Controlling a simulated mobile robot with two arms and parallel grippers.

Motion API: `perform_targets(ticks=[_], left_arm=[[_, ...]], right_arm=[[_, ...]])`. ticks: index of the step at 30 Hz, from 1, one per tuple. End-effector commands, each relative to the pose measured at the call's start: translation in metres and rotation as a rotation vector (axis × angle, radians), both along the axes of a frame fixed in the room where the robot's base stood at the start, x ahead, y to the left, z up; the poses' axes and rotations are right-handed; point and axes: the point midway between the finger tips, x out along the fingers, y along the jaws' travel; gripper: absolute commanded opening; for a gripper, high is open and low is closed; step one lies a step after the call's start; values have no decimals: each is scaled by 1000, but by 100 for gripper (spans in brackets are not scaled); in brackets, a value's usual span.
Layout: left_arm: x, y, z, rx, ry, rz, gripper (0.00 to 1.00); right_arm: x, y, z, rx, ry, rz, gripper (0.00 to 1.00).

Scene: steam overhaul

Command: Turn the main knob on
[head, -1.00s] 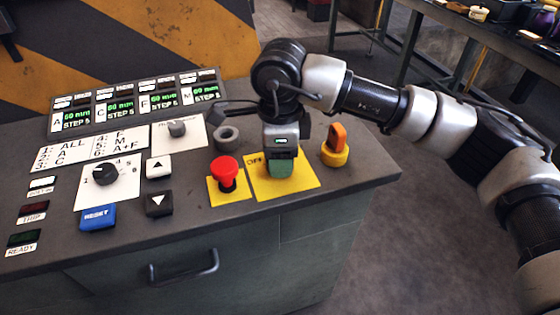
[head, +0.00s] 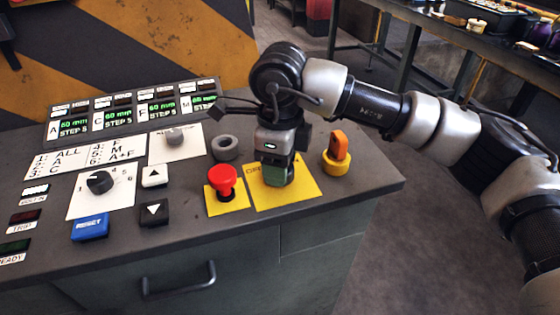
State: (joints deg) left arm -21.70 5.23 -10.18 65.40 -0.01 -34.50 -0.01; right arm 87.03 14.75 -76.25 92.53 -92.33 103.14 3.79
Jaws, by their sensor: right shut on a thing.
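A yellow plate (head: 305,190) with a partly covered label lies on the console top. My right gripper (head: 278,176) points down over its middle and is shut on the main knob there. The gripper hides most of the knob, so I cannot tell the knob's exact angle. A greenish block shows at the gripper's lower end, just above the plate. My left gripper is not in view.
A red mushroom button (head: 223,181) stands close left of the gripper. An orange key-like handle (head: 338,146) on a yellow base stands to the right.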

Motion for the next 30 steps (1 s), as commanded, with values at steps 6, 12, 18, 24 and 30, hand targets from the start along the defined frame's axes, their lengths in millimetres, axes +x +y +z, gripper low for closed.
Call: perform_targets(ticks=[6, 12, 18, 24, 30], left_arm=[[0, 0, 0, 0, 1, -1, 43], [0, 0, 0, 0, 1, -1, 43], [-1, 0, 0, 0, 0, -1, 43], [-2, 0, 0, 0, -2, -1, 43], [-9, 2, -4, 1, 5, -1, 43]], right_arm=[[1, 0, 1, 2, -2, -3, 67], [0, 0, 0, 1, -1, -2, 78], [1, 0, 4, 1, -2, -1, 78], [1, 0, 35, 1, -6, -1, 78], [1, 0, 76, 2, -5, -1, 78]])
